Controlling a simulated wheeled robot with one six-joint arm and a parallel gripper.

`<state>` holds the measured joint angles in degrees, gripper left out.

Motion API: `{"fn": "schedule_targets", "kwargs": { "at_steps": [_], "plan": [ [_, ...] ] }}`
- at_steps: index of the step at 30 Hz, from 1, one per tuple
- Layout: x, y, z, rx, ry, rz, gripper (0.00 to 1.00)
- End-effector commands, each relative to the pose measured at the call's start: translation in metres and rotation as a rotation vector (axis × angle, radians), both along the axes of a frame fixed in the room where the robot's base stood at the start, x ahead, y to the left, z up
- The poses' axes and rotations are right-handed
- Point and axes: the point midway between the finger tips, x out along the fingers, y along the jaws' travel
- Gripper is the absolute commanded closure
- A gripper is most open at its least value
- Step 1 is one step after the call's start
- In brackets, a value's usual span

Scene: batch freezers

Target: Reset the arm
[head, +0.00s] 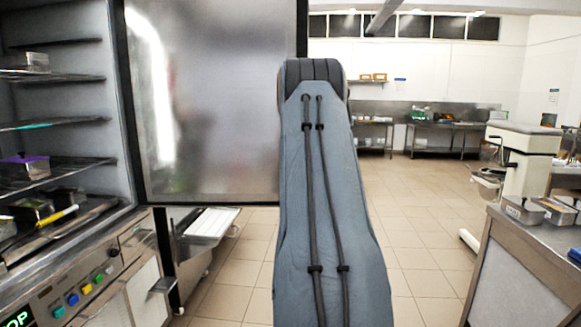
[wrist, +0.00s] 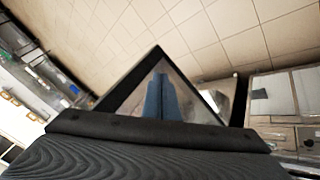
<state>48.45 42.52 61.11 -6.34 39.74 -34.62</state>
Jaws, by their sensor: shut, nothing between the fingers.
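My arm (head: 322,200), covered in a blue-grey sleeve with two dark cables, rises upright in the middle of the head view. Its far end hides my gripper there. In the wrist view, the dark ribbed part of my gripper (wrist: 160,128) fills the bottom edge. It is shut, with nothing seen held in it. The open freezer door (head: 215,100) stands just left of my arm in the head view. In the wrist view, a dark-framed corner panel (wrist: 185,95) shows beyond my gripper, with a blue shape on it that looks like my arm's reflection.
The open freezer at left has wire shelves (head: 60,78) with containers, including a purple-lidded one (head: 24,158). Below is a button panel (head: 75,290). A steel counter (head: 530,255) with metal tins (head: 523,210) stands at right. Tiled floor (head: 415,235) is clear between.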

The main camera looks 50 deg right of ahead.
Motion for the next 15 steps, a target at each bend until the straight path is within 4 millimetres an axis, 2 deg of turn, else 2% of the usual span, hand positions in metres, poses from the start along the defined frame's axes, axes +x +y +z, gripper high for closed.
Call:
{"fn": "schedule_targets", "kwargs": {
  "at_steps": [10,13,15],
  "plan": [
    [-0.002,0.002,0.002,0.002,0.001,0.0,1.0],
    [0.009,0.025,-0.003,0.02,-0.001,0.013,1.0],
    [0.021,0.056,-0.01,0.045,0.001,0.03,1.0]
  ]
}}
